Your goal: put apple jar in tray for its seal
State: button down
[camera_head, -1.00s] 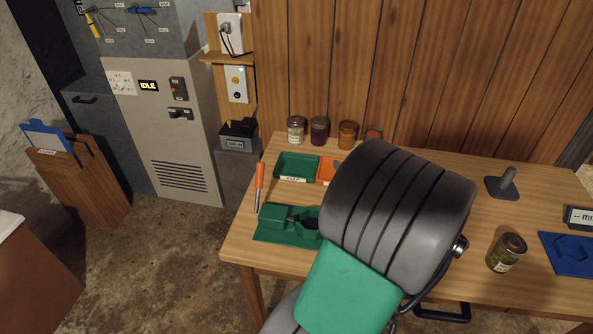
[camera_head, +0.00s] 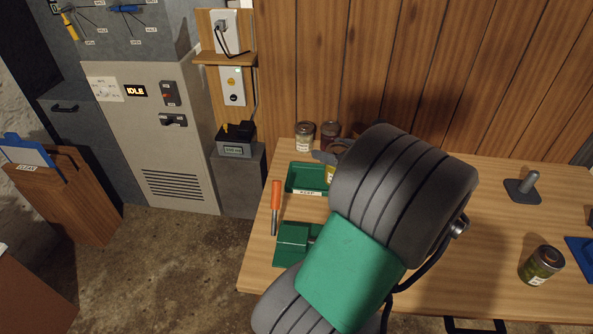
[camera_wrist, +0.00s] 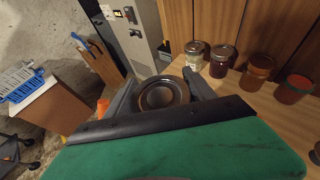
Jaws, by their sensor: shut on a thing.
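My gripper (camera_wrist: 162,92) is shut on a jar (camera_wrist: 160,96), seen from above as a dark round lid between the two grey fingers. In the head view my arm hides most of this jar; a small yellowish part (camera_head: 331,173) shows at the right of the green tray (camera_head: 301,175) marked KEEP. The jar appears to be over or just beside that tray; I cannot tell its height or whether it touches. Its label cannot be read, so I cannot confirm it is the apple jar. The orange tray is hidden behind my arm.
Several jars stand at the back, including a pale one (camera_head: 305,136), a dark red one (camera_wrist: 220,62) and an amber one (camera_wrist: 257,72). An orange-handled tool (camera_head: 275,205) and a green fixture (camera_head: 291,240) lie left. A green-content jar (camera_head: 541,264) stands right.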

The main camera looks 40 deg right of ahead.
jog(key=shift+w+d+f, duration=0.75)
jog(key=shift+w+f, duration=1.45)
jog(key=shift+w, duration=0.1)
jog(key=shift+w+d+f, duration=0.7)
jog(key=shift+w+f, duration=1.5)
jog(key=shift+w, duration=0.15)
jog(key=shift+w+d+f, duration=0.75)
jog(key=shift+w+f, duration=1.45)
jog(key=shift+w, duration=0.1)
jog(key=shift+c, duration=1.6)
grip_release()
jog(key=shift+s+r, duration=0.1)
jog(key=shift+r, duration=0.1)
jog(key=v, duration=1.2)
